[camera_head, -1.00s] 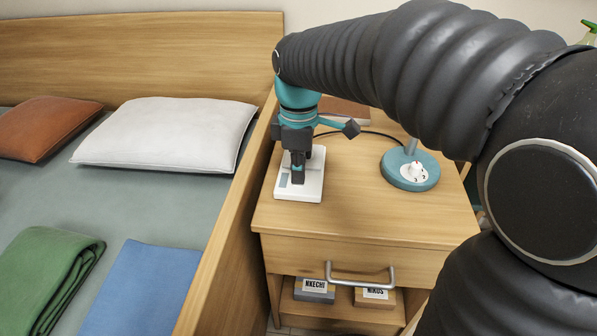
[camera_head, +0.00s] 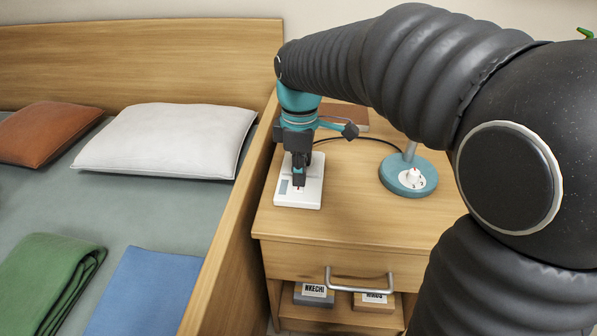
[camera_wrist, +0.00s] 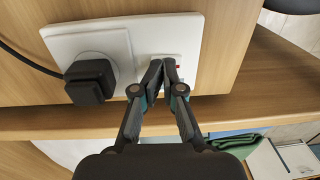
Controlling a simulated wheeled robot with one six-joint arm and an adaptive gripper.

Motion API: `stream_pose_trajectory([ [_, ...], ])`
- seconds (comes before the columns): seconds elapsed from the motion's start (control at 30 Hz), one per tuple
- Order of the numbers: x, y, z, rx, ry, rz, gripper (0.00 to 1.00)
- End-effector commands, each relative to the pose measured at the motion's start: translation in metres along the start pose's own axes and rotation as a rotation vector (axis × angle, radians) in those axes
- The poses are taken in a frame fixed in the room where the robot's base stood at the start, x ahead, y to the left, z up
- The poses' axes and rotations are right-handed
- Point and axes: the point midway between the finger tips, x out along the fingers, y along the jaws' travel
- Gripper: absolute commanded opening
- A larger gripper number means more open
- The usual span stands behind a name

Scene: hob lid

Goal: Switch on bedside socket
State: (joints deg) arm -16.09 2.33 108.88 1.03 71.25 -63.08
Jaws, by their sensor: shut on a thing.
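The bedside socket (camera_head: 313,194) is a white plate lying on the top of the wooden nightstand, near its bed-side edge. The wrist view shows the plate (camera_wrist: 188,32) close up, with a black plug (camera_wrist: 90,82) in its outlet. Beside the plug is a small light rocker switch (camera_wrist: 178,62) with a red mark. My gripper (camera_head: 299,184) points down at the plate. In the wrist view its fingertips (camera_wrist: 163,64) are drawn together at the switch and partly hide it. Whether the switch is on or off cannot be told.
A lamp's round teal base (camera_head: 393,188) stands to the right on the nightstand (camera_head: 350,215). A dark cord (camera_head: 375,136) runs behind. The bed's wooden side (camera_head: 235,225) rises close on the left. A drawer handle (camera_head: 360,288) juts out in front.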

Motion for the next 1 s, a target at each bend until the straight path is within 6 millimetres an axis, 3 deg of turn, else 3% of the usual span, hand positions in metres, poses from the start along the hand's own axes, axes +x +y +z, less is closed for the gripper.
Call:
stream_pose_trajectory([
  [0.6,-0.112,-0.022,-0.001,-0.001,0.006,0.004,0.00],
  [0.8,-0.131,-0.027,-0.001,0.000,0.005,0.002,0.00],
  [1.0,-0.136,-0.028,-0.001,0.000,0.004,0.001,0.00],
])
